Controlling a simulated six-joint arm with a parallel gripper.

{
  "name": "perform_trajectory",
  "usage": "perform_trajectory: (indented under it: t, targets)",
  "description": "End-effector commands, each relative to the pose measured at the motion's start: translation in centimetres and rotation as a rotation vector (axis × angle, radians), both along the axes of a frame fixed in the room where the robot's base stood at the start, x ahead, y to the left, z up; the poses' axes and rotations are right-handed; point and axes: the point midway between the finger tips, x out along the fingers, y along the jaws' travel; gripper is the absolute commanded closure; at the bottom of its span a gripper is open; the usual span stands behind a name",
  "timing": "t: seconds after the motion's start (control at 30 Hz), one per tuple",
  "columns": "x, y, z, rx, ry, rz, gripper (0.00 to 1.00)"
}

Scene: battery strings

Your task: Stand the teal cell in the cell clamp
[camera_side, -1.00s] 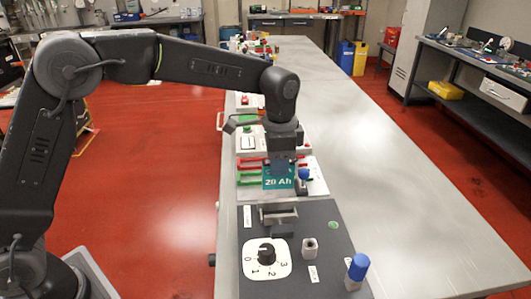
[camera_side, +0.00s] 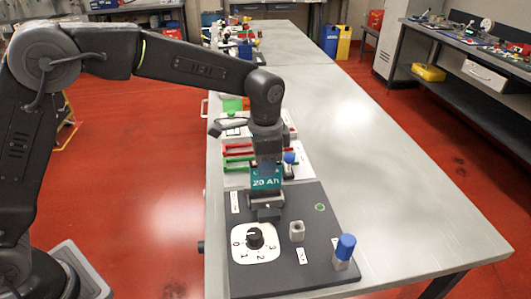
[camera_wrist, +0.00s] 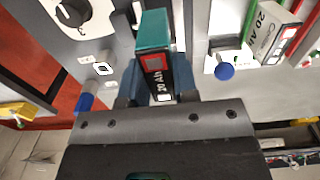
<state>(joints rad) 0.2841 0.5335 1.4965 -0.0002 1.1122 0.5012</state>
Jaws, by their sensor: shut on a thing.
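The teal cell (camera_side: 266,182), marked 20 Ah, is upright in my gripper (camera_side: 267,168). In the wrist view the teal cell (camera_wrist: 154,32) shows a teal face and a dark side with a red-edged label, between the two fingers of my gripper (camera_wrist: 159,88). The cell clamp (camera_side: 265,207) is a grey metal fixture on the dark panel, directly below the cell in the side view. The cell's lower end overlaps the clamp's top there. I cannot tell whether it is seated, because the clamp's inside is hidden.
The dark panel (camera_side: 318,247) also carries a numbered dial (camera_side: 255,242), a small grey post (camera_side: 297,231) and a blue-capped post (camera_side: 345,248). Behind the clamp are red and green rails (camera_side: 238,155) and a blue knob (camera_side: 290,158). The table's right side is clear.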

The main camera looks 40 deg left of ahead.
Motion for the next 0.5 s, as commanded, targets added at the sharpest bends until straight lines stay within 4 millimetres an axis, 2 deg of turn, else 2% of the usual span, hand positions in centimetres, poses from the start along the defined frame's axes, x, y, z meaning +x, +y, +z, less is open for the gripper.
perform_trajectory:
  t: [0.3, 0.5]
  targets:
    - [0.0, 0.0, -3.0, -0.001, 0.001, 0.000, 0.96]
    - [0.0, 0.0, -4.4, -0.001, -0.001, 0.000, 0.96]
